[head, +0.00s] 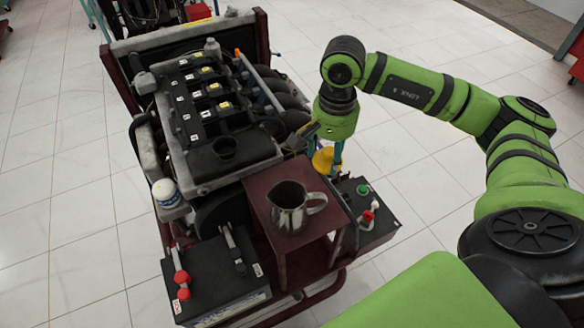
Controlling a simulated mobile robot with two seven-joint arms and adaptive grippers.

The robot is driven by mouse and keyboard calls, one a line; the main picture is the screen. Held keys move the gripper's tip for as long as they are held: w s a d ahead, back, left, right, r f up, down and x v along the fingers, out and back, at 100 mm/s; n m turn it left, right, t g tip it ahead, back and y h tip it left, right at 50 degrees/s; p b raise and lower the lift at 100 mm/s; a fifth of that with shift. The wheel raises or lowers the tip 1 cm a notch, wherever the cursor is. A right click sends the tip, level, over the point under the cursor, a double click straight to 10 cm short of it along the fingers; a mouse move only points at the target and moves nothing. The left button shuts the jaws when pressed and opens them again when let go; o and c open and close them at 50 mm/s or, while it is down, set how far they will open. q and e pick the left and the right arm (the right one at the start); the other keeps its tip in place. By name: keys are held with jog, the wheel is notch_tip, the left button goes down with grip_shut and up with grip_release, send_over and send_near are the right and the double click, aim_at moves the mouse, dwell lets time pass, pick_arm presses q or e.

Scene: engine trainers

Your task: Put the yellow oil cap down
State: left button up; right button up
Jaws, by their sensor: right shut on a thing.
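The yellow oil cap (322,161) is at the fingers of my right gripper (331,158), which is shut on it. The gripper points down beside the engine's right side, past the back right corner of the dark red stand (262,183). The cap is partly hidden by the gripper, and I cannot tell whether it touches anything below. My left gripper is not in view.
A metal pitcher (289,207) stands on the dark red stand. A battery (215,278) is in front. A control box (368,215) with red and green knobs is at the right.

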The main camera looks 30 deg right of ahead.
jog(key=p, duration=0.3)
send_over(287, 178)
jog(key=f, duration=0.5)
jog(key=shift+s+d, duration=0.15)
jog(key=shift+s, duration=0.15)
jog(key=shift+w+a+f, duration=0.2)
notch_tip(287, 178, down, 4)
jog(key=shift+r+p, duration=0.15)
jog(key=shift+p, duration=0.95)
jog(key=shift+f, duration=0.2)
jog(key=shift+f, duration=0.1)
jog(key=o, duration=1.1)
jog(key=shift+c, duration=0.2)
